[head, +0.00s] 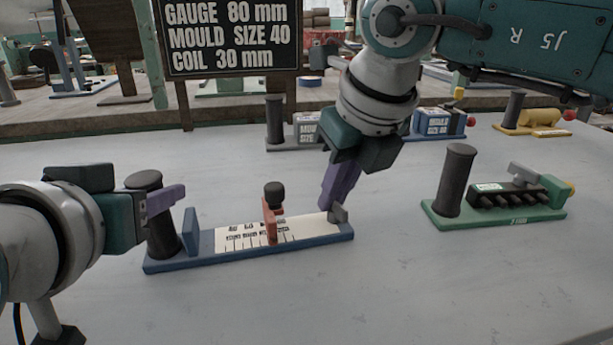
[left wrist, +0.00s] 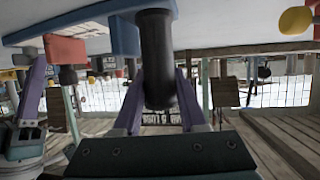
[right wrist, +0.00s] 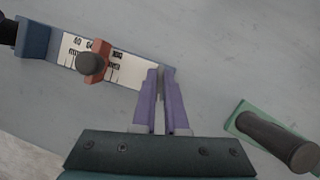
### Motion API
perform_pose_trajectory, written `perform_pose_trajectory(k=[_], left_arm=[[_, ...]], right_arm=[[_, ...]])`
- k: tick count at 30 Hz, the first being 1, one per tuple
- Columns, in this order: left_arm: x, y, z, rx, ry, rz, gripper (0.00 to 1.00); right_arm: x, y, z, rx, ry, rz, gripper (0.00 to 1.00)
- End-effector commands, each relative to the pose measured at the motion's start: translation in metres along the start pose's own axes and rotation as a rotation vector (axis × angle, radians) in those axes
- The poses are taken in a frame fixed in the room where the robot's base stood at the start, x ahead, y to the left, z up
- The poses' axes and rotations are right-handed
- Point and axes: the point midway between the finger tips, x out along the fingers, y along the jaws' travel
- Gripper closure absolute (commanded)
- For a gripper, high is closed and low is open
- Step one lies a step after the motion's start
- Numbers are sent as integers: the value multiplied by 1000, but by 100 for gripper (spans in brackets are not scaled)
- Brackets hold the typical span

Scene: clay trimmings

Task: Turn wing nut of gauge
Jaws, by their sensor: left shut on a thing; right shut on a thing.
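The gauge (head: 205,250) is a blue base with a white printed scale, lying on the grey table. A red slider with a black knob (head: 274,195) stands partway along the scale. My left gripper (head: 165,200) is shut on the gauge's black upright handle (head: 160,238) at the left end; the handle also shows between the fingers in the left wrist view (left wrist: 157,60). My right gripper (head: 330,200) points down at the right end, shut on the small grey wing nut (head: 340,214). In the right wrist view the purple fingers (right wrist: 160,95) mostly hide the nut.
A green tool with a black handle (head: 455,180) stands to the right. More tools (head: 433,122) stand along the back. A sign (head: 230,35) reads gauge 80 mm, mould size 40, coil 30 mm. The table front (head: 400,290) is clear.

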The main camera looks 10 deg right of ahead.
Motion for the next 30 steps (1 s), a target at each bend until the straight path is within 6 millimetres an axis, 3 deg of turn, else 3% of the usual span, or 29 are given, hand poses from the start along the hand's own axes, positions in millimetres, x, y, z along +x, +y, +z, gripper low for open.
perform_pose_trajectory(k=[8,9,16,25,30], left_arm=[[0,-1,4,0,-11,-2,100],[0,-1,4,0,-11,-2,100],[0,-1,4,0,-11,-2,100],[0,-1,4,0,-11,-2,100],[0,-1,4,0,-10,-1,100]], right_arm=[[0,-1,0,7,-2,-4,100],[0,-1,0,7,-1,-4,85],[0,-1,0,5,-1,-3,59],[-2,0,0,4,-1,-2,59],[-22,-1,1,2,-5,-2,59]])
